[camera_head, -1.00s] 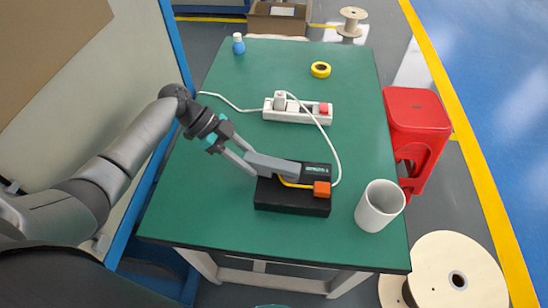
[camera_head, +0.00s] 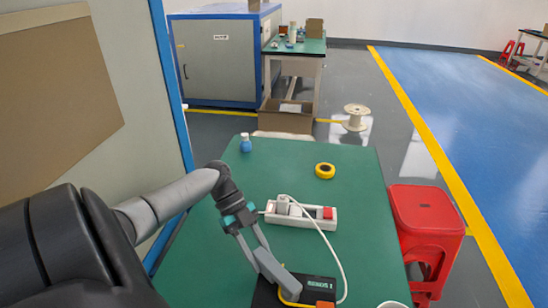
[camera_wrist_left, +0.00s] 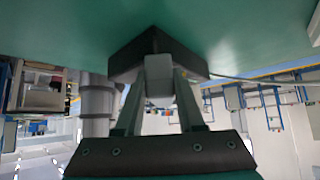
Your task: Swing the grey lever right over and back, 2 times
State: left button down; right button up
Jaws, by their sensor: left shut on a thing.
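The grey lever (camera_head: 272,266) slants down to the right onto a black base box (camera_head: 266,296) at the bottom edge of the head view. The box has a small labelled panel and an orange block (camera_head: 325,304); its front is cut off. My left gripper (camera_head: 261,252) is shut on the upper left end of the lever. In the left wrist view, the lever's light grey end (camera_wrist_left: 158,78) sits between the two fingers, with the black box (camera_wrist_left: 135,56) behind it. My right gripper is not in view.
A white power strip (camera_head: 300,216) with a white cable lies behind the box. Yellow tape (camera_head: 325,170) and a blue bottle (camera_head: 245,144) stand farther back. A white cup (camera_head: 393,304) is cut off at the bottom right. A red stool (camera_head: 425,222) stands right of the green table (camera_head: 285,172).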

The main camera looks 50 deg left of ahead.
pick_arm(q)
jog(key=shift+w, duration=0.15)
dwell(0.4)
jog(key=c, duration=0.5)
grip_release()
jog(key=v, duration=1.5)
jog(key=shift+w+b, duration=0.15)
jog(key=shift+b, duration=0.15)
